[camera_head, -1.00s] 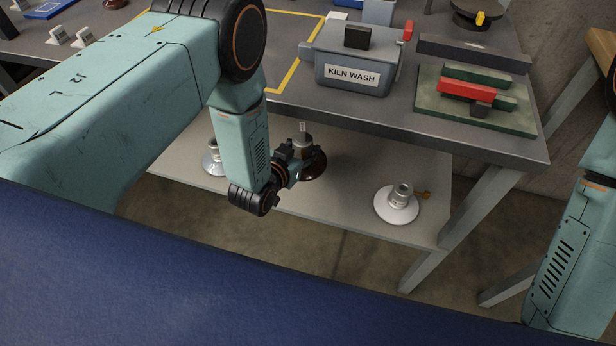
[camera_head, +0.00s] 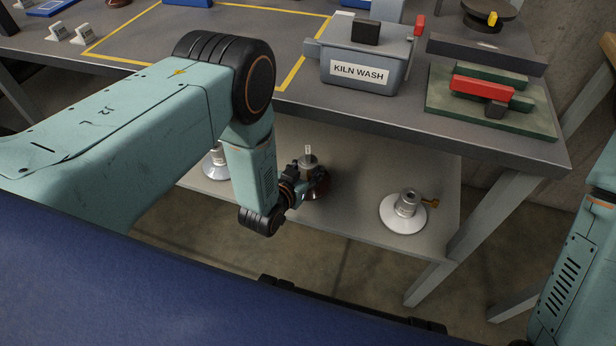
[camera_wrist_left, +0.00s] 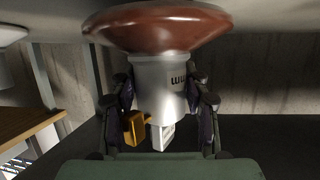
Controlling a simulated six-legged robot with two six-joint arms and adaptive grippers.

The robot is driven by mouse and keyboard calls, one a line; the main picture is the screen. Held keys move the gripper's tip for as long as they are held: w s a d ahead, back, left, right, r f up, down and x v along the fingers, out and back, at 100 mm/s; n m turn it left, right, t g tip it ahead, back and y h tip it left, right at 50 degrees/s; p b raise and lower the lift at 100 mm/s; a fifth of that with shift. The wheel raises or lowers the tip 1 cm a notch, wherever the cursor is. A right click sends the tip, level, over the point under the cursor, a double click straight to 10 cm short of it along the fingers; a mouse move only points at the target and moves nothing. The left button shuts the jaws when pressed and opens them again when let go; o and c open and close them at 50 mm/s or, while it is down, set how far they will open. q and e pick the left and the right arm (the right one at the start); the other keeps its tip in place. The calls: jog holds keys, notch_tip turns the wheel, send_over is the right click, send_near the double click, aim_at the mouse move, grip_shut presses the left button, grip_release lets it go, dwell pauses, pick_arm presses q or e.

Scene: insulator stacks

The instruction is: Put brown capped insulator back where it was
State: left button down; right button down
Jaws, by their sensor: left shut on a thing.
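The brown capped insulator (camera_head: 320,186) has a dark glossy disc, a grey metal cap and a pale pin on top. It is over the lower shelf (camera_head: 350,190), near the front edge. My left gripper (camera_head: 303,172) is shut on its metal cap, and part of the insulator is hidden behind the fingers. In the left wrist view the brown disc (camera_wrist_left: 158,25) and cap (camera_wrist_left: 158,80) show large, with the fingers (camera_wrist_left: 160,100) on both sides of the cap. I cannot tell whether the disc touches the shelf. My right gripper is out of frame.
A white insulator (camera_head: 404,212) with a brass piece stands on the shelf to the right. Another pale one (camera_head: 216,165) is left, partly behind my arm. The tabletop above holds the KILN WASH box (camera_head: 366,55) and a green plate (camera_head: 490,105). Bare shelf lies between the brown and white insulators.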

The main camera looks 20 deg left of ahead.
pick_arm(q)
notch_tip(320, 180, down, 3)
jog(key=shift+w+r+b, duration=0.15)
jog(key=shift+r+b, duration=0.05)
jog(key=shift+b, duration=0.25)
jog(key=shift+r, duration=0.1)
jog(key=c, duration=1.1)
grip_release()
jog(key=shift+f, duration=0.2)
jog(key=o, duration=0.4)
jog(key=shift+o, duration=0.2)
jog(key=shift+r, duration=0.1)
